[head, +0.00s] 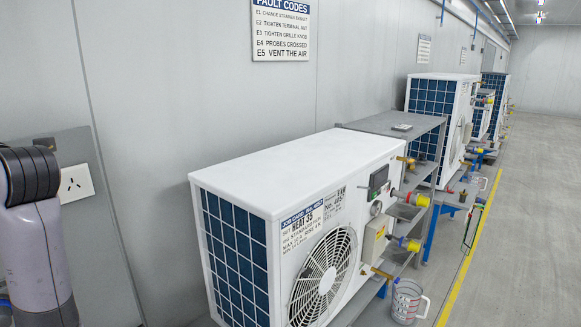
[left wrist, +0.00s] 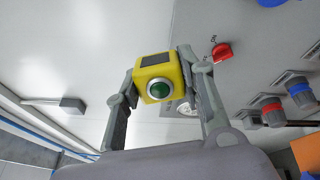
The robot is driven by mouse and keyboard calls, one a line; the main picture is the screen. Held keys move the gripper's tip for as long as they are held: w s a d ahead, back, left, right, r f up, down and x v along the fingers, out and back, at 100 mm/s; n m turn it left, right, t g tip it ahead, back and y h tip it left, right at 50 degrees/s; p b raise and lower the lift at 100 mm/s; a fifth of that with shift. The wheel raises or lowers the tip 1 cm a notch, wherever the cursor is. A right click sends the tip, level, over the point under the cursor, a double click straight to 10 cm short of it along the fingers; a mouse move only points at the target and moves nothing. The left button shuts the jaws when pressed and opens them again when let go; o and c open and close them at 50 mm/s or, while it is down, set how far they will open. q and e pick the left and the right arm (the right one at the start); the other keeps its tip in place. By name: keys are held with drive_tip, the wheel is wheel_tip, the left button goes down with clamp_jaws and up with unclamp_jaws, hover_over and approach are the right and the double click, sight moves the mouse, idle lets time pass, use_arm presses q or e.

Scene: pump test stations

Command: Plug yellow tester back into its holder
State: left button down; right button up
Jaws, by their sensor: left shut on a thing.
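The yellow tester (left wrist: 161,74) is a small yellow box with a dark panel on one face and a round green button on another. It shows in the left wrist view, between the two grey fingers of my left gripper (left wrist: 159,64), which is shut on it. A round pale thing behind the tester is partly hidden by it and the right-hand finger. I cannot make out the holder for certain. The left gripper and the tester do not show in the head view. My right gripper is in neither view.
In the left wrist view, a red switch (left wrist: 222,51) sits on the grey panel close to the right-hand finger, with red and blue fittings further right. The head view shows a wall socket (head: 75,183), a white heat pump unit (head: 290,165), a jug (head: 405,300) and clear floor right.

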use_arm(q)
drive_tip(key=w+d+f+m+t+h, duration=0.2)
drive_tip(key=d+f+m+t+h, duration=0.45)
drive_tip(key=d+f, duration=0.55)
drive_tip(key=w+d+f+m+t+h, duration=0.1)
drive_tip(key=d+f+m+t+h, duration=0.55)
drive_tip(key=f, duration=0.95)
drive_tip(key=s+d+f+m+g+h, duration=0.25)
drive_tip(key=s+d+f+h, duration=0.35)
drive_tip(key=s+d, duration=0.3)
drive_tip(key=s+d+f+m+g+h, duration=0.1)
drive_tip(key=s+d+f+m+h, duration=0.3)
drive_tip(key=s+d+f+h, duration=0.4)
wheel_tip(320, 180, up, 4)
drive_tip(key=w+a+n+t+y, duration=0.2)
drive_tip(key=n+y, duration=0.4)
drive_tip(key=y, duration=0.4)
drive_tip(key=shift+m, duration=0.25)
wheel_tip(320, 180, down, 6)
drive_tip(key=b, duration=0.5)
drive_tip(key=shift+s+d+r, duration=0.1)
drive_tip(key=shift+r, duration=0.15)
